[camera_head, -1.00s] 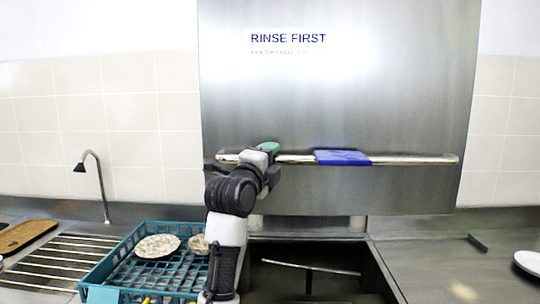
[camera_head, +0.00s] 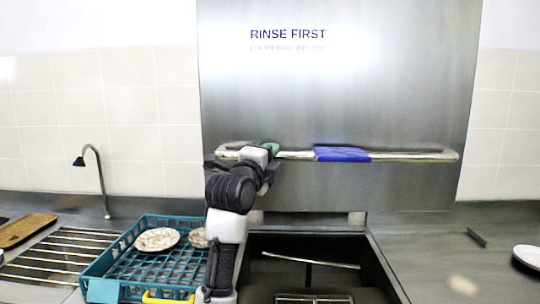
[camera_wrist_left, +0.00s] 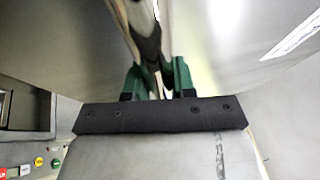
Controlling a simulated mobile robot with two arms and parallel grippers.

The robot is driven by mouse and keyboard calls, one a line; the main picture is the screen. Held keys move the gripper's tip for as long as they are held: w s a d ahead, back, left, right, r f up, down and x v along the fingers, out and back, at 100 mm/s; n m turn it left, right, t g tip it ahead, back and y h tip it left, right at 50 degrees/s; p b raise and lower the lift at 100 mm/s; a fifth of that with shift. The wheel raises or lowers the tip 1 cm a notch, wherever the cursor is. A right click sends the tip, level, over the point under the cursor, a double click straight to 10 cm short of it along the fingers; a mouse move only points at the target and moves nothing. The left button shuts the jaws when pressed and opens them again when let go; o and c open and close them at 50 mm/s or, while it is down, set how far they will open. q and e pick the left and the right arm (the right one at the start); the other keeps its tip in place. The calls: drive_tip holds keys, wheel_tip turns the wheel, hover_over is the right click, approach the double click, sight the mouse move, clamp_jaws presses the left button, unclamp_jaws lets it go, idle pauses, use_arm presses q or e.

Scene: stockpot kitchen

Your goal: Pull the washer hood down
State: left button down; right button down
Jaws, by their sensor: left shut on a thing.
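The washer hood (camera_head: 400,100) is a large steel panel marked "RINSE FIRST" in the head view. A horizontal bar handle (camera_head: 415,156) runs across its lower part, with a blue sleeve (camera_head: 342,154) near the middle. The hood's lower edge is above the dark opening of the washer, so the hood is raised. My left gripper (camera_head: 268,150) is shut on the bar near its left end. In the left wrist view, the green fingers of this gripper (camera_wrist_left: 158,80) lie on both sides of the bar (camera_wrist_left: 147,40). My right gripper is not in view.
A teal rack (camera_head: 130,270) with plates (camera_head: 157,239) stands left of my arm. A tap (camera_head: 101,180) and a slatted drainer (camera_head: 60,258) are further left. A white plate (camera_head: 527,256) and a small dark bar (camera_head: 477,237) lie on the right counter.

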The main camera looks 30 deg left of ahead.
use_arm(q)
wheel_tip(320, 180, down, 42)
drive_tip(key=b, duration=2)
drive_tip(key=shift+r, duration=0.25)
drive_tip(key=shift+f, duration=0.1)
drive_tip(key=c, duration=0.9)
unclamp_jaws()
drive_tip(key=shift+c, duration=0.2)
drive_tip(key=shift+s, duration=0.1)
drive_tip(key=b+v, duration=0.1)
drive_tip(key=v, duration=0.9)
drive_tip(key=shift+s, duration=0.3)
